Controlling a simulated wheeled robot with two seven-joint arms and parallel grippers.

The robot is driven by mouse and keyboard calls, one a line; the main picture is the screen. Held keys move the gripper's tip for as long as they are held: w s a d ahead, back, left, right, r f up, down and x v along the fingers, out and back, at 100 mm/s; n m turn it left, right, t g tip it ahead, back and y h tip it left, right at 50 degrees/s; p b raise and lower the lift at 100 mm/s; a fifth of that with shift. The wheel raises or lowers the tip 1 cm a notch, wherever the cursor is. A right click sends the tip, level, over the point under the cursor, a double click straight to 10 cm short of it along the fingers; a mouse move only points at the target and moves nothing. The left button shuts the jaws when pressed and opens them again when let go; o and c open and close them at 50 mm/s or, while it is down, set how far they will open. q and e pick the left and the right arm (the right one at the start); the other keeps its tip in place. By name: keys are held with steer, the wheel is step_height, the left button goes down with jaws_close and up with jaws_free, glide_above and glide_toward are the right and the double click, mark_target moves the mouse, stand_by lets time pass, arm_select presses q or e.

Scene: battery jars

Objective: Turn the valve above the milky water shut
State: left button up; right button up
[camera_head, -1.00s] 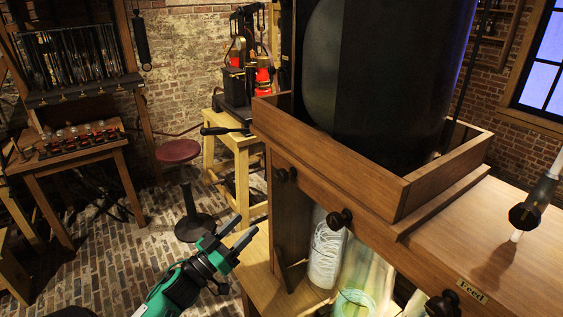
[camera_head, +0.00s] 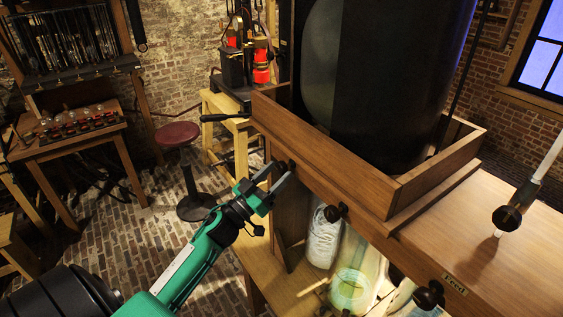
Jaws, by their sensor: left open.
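My left gripper (camera_head: 279,174) is open, with its fingertips up at the leftmost black knob (camera_head: 291,164) on the front of the wooden cabinet (camera_head: 345,182). The fingers partly cover that knob, and I cannot tell whether they touch it. A second black knob (camera_head: 335,212) sits farther right, and a third (camera_head: 429,296) sits beside the "Feed" label (camera_head: 454,284). Below the board are a white ribbed object (camera_head: 323,241) and a pale greenish glass jar (camera_head: 350,291). I cannot make out which vessel holds milky water. My right gripper is not in view.
A large dark cylinder (camera_head: 400,90) stands in the cabinet's tray. Another black knob on a pale rod (camera_head: 509,217) is at the right. A red stool (camera_head: 177,135) and a table of small jars (camera_head: 75,141) stand left. Brick floor is open between them.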

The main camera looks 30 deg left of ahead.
arm_select(q)
steer(key=shift+p+x, duration=0.3)
steer(key=shift+x, duration=0.65)
steer(key=shift+w, duration=0.25)
steer(key=shift+c, duration=0.3)
steer(key=c, duration=0.9)
steer(key=shift+c, duration=0.2)
